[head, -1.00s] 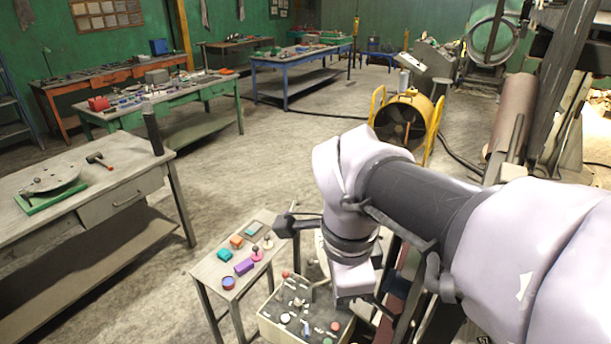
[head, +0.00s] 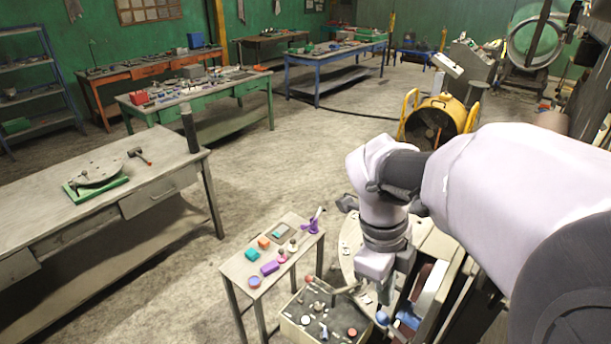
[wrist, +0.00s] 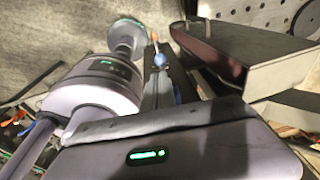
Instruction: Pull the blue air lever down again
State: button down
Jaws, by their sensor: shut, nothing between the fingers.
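A small blue knob (head: 382,318) shows low in the head view, just below the end of my arm, among the machine parts. A blue ball (wrist: 160,60) with an orange piece beside it shows at the upper middle of the wrist view, on a dark upright part. I take these for the blue air lever, but its shaft and angle are not clear. My gripper (head: 384,290) points down above the blue knob in the head view. It is shut and empty. Its fingertips are small and partly hidden, and I cannot tell whether they touch the lever.
A control box (head: 322,318) with several buttons stands left of my gripper. Behind it is a small stand (head: 243,272) with coloured items. A grey workbench (head: 60,225) is at the left. A yellow fan (head: 437,118) stands behind my arm. The floor between is clear.

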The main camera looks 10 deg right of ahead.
aim_at(386, 318)
jog(key=f, duration=0.5)
jog(key=shift+s+d+f, duration=0.1)
jog(key=shift+s+d, duration=0.15)
jog(key=shift+d, duration=0.15)
